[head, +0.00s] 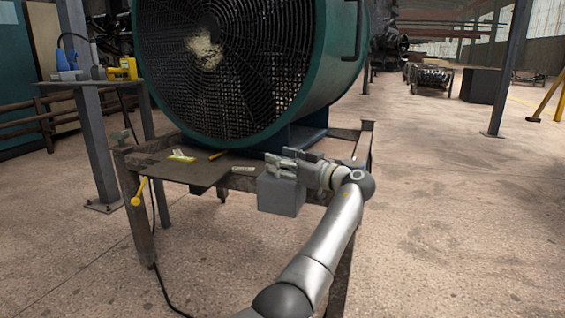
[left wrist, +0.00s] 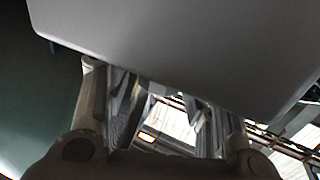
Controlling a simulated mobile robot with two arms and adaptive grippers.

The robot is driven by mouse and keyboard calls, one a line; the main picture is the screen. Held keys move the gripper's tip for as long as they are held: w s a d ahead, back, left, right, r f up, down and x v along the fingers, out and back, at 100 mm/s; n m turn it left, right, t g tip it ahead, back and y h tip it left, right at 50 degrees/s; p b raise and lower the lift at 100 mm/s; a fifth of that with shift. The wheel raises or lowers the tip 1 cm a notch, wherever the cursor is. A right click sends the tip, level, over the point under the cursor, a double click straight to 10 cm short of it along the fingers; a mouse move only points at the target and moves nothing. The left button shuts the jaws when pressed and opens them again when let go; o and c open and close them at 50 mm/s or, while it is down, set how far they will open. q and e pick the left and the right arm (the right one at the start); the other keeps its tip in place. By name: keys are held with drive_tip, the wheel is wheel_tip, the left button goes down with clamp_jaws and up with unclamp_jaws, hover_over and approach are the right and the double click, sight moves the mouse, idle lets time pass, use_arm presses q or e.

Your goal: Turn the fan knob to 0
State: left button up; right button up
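A large green drum fan (head: 305,70) with a black grille stands on a worn metal table (head: 205,172). A grey box (head: 281,196) sits at the table's front edge, below the fan. My left gripper (head: 276,163) is at the top of this box, its fingers pointing left in the head view. In the left wrist view the smooth grey surface (left wrist: 190,45) of a nearby box fills the top and hides the fingertips. The visible finger parts (left wrist: 165,115) stand apart with a gap between them. I cannot make out the knob or its marks. My right gripper is out of view.
Small yellow and pale items (head: 182,157) lie on the table. A yellow-handled lever (head: 139,191) is at its left front corner. A stand at left holds a blue tool (head: 66,62) and a yellow device (head: 122,69). Floor at right (head: 450,220) is clear.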

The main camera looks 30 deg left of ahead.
use_arm(q)
drive_tip(key=s+d, duration=0.1)
drive_tip(key=d, duration=1.1)
drive_tip(key=shift+s, duration=0.35)
